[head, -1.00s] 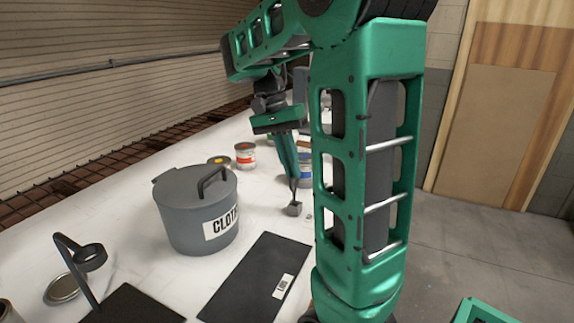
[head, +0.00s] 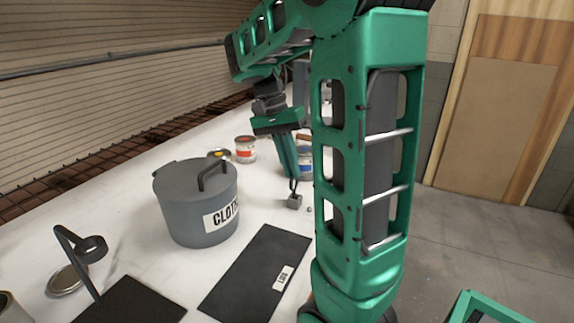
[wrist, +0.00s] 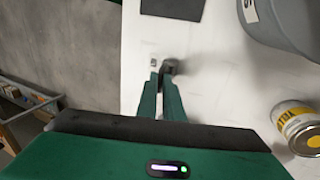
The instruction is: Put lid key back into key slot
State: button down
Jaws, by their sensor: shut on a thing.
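My gripper (head: 292,178) points down over the white table in the head view, just above a small grey block (head: 294,202). Its fingers are shut on a thin, dark piece that I take to be the lid key, mostly hidden between them. In the wrist view the fingertips of my gripper (wrist: 160,80) nearly meet, and a dark rounded shape (wrist: 171,67) shows just past them. I take the grey block for the key slot, but its opening is not visible. I cannot tell whether the key touches the block.
A grey lidded bin marked "CLOTHS" (head: 196,215) stands left of my gripper. A black mat (head: 250,275) lies in front. A yellow-labelled can (wrist: 297,127) is near in the wrist view. Red (head: 245,150) and blue-labelled (head: 305,160) cans stand behind.

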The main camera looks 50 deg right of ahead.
jog(key=shift+f, duration=0.3)
jog(key=c, duration=1.8)
grip_release()
jog(key=shift+r, duration=0.1)
jog(key=shift+v, duration=3.65)
jog(key=shift+w, duration=0.1)
